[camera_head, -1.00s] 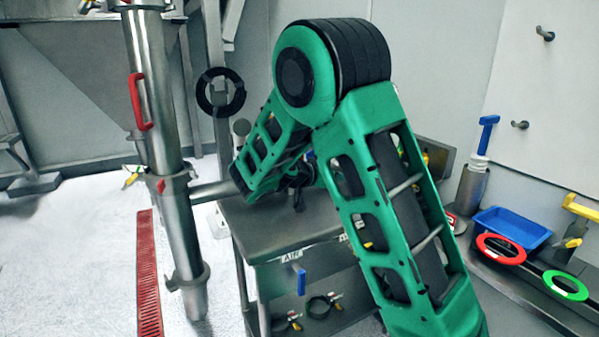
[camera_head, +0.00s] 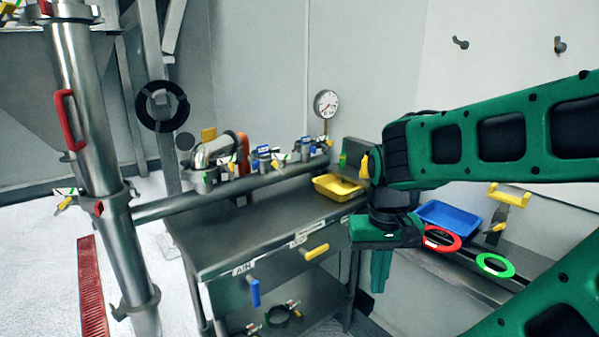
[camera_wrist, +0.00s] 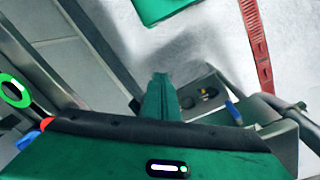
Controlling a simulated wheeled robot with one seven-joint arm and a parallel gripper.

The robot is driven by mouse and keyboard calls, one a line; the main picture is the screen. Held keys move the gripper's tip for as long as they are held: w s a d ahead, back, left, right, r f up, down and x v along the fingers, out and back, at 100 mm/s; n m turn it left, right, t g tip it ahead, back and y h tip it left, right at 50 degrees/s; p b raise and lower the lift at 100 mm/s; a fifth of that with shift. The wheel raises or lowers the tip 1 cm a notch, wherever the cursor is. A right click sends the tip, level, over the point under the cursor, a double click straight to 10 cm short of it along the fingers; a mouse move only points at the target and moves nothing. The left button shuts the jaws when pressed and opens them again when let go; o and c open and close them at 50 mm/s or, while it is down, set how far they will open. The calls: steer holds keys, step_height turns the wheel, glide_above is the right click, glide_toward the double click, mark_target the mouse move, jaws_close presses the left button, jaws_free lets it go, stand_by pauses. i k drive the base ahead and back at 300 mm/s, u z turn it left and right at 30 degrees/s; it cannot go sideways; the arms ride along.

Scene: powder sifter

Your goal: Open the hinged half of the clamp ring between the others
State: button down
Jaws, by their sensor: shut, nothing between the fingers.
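Several clamp rings show in the head view. One clamp ring (camera_head: 112,203) is around the upright steel pipe (camera_head: 88,140), with a small yellow-tipped lever at its left. Small fittings with coloured levers stand along the horizontal pipe, including a middle one (camera_head: 264,160) with blue parts between a left one (camera_head: 204,176) and a right one (camera_head: 308,148). I cannot tell which is the task's ring, or whether any hinged half is open. My gripper (camera_head: 380,284) points down, shut and empty, right of the bench and away from these rings. Its green fingers show in the wrist view (camera_wrist: 160,82).
A steel bench (camera_head: 222,243) with a yellow tray (camera_head: 325,191) and front levers stands under the horizontal pipe (camera_head: 160,208). A blue tray (camera_head: 447,212), red ring (camera_head: 455,240) and green ring (camera_head: 508,268) lie on the right shelf.

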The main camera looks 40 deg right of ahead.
mark_target(256, 162)
steer(key=k, duration=0.6)
steer(key=z, duration=0.45)
steer(key=i, duration=1.35)
steer(key=u, duration=0.55)
